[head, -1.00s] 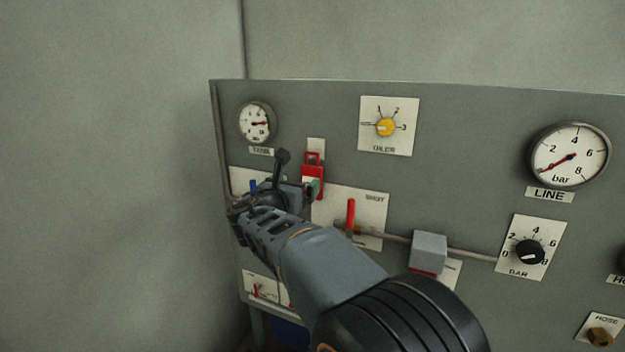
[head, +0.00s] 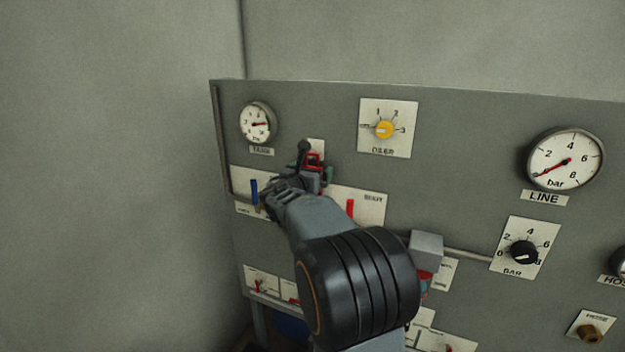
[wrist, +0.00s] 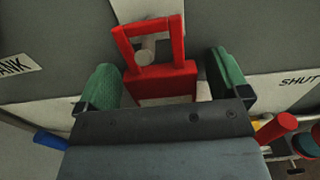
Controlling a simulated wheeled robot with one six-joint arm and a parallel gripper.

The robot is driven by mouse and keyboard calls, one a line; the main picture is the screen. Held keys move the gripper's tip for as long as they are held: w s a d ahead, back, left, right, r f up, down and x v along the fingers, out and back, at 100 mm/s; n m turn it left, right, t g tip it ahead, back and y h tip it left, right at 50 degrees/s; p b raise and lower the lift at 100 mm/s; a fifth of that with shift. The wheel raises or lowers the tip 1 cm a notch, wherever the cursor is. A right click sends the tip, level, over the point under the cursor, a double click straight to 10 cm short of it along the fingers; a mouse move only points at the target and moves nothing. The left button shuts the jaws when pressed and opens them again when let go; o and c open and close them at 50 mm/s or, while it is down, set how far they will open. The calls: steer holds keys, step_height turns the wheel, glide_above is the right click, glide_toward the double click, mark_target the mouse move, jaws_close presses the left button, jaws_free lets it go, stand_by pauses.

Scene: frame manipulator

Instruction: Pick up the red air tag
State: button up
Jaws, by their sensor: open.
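The red air tag (wrist: 164,83) hangs on a pale peg on the panel, its open square loop at the top. In the wrist view it lies between the two green fingertips of my gripper (wrist: 167,85), with a gap on each side. My gripper is open, and its body hides the tag's lower part. In the head view the tag (head: 314,159) is mostly hidden behind my gripper (head: 316,172), with only its upper loop showing.
A blue lever (head: 254,190) is left of my gripper and a red lever (head: 350,208) is right of it. A grey box (head: 427,244) sits on a pipe further right. The tank gauge (head: 257,123) and yellow knob (head: 384,129) are above.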

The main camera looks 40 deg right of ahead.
steer(key=c, duration=1)
